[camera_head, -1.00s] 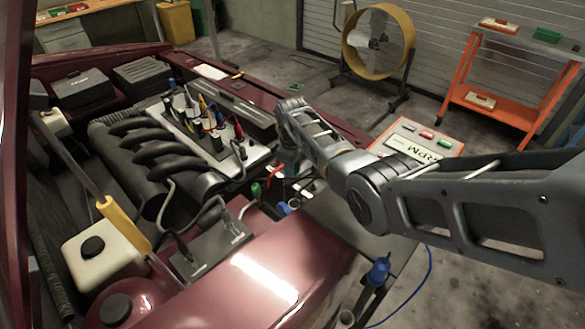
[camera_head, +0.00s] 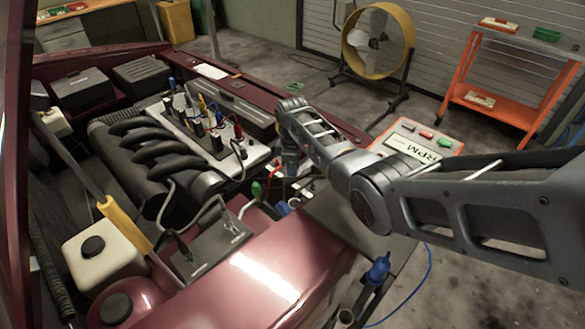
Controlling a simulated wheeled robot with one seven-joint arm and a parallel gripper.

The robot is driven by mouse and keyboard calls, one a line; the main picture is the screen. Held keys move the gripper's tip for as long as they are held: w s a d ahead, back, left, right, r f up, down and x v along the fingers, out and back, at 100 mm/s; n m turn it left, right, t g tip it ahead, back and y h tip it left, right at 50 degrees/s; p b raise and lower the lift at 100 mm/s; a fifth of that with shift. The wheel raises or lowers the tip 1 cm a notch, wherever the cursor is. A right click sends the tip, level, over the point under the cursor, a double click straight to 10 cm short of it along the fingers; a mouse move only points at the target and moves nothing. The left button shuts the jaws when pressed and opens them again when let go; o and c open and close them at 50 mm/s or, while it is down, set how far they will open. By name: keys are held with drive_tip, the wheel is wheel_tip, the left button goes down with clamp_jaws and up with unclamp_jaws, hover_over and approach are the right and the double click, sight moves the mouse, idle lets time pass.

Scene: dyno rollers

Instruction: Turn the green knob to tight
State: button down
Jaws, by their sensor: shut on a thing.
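A small green knob-like piece (camera_head: 257,190) shows in the engine bay, at the end of a pale bent pipe. My arm reaches in from the right, and its wrist bends down to the right of the green piece. My gripper (camera_head: 289,172) is low beside the engine block, small and dark, and mostly hidden by its own wrist. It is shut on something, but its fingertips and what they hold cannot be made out. The visible green piece looks a little to the left of the wrist. The knob's turn position is too small to read.
A red piece (camera_head: 273,173) and a blue piece (camera_head: 283,208) sit close to the green one. The engine (camera_head: 160,150) with several coloured leads lies to the left. The burgundy fender (camera_head: 260,275) is in front, and an RPM display (camera_head: 412,152) stands behind my forearm.

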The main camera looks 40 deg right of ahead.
drive_tip(key=c, duration=0.9)
unclamp_jaws()
drive_tip(key=shift+o, duration=0.2)
drive_tip(key=shift+s+a+r, duration=0.1)
drive_tip(key=shift+r, duration=3.8)
